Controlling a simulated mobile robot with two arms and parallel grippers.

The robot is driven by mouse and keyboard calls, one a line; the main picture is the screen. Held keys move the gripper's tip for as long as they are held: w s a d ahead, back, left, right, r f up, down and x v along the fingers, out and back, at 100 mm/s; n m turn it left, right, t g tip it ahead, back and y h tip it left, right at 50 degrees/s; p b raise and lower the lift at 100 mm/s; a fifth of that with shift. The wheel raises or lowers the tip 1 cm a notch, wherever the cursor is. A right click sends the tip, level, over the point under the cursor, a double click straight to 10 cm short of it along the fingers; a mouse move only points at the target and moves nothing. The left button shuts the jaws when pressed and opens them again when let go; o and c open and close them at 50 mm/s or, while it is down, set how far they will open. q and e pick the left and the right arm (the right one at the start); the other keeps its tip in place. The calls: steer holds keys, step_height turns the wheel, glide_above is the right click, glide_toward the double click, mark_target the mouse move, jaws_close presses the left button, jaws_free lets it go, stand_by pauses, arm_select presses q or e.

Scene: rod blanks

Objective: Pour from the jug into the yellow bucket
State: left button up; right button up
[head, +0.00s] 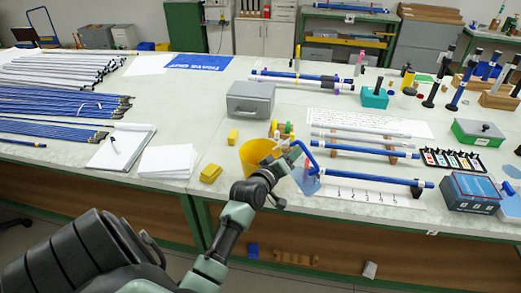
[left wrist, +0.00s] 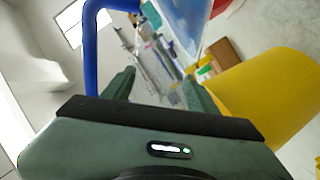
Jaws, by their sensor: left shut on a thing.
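The yellow bucket (head: 254,154) stands on the near bench, by its front edge; I cannot make out what is inside. The jug (head: 306,183) has a clear bluish body and a bright blue handle, just right of the bucket. My left gripper (head: 289,161) is shut on the jug, between it and the bucket. In the left wrist view the jug's body (left wrist: 184,22) and blue handle show at the top, and the bucket (left wrist: 275,88) fills the right side. The gripper's fingers (left wrist: 160,92) stand on either side there. The jug's contents and exact tilt are unclear. My right gripper is out of view.
A grey metal box (head: 250,103) stands behind the bucket. Yellow blocks (head: 210,173) lie to its left. Blue rods on racks (head: 375,179) lie right of the jug. Paper sheets (head: 166,162) and many rods (head: 55,105) cover the left bench.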

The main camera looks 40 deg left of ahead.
arm_select(q)
steer(key=shift+r, duration=0.2)
steer(key=shift+r+n+p, duration=0.1)
steer(key=shift+n+p, duration=0.2)
steer(key=shift+p, duration=0.25)
steer(key=shift+r+p, duration=0.15)
steer(key=shift+p, duration=0.3)
steer(key=shift+r+n, duration=0.1)
steer(key=shift+n, duration=0.2)
stand_by(0.3)
steer(key=shift+r+h+p, duration=0.1)
steer(key=shift+h+p, duration=0.2)
steer(key=shift+p, duration=0.15)
stand_by(0.3)
steer(key=shift+a+r+n+p, duration=0.1)
steer(key=shift+r+n+p, duration=0.05)
steer(key=shift+n+p, duration=0.35)
steer(key=shift+r, duration=0.15)
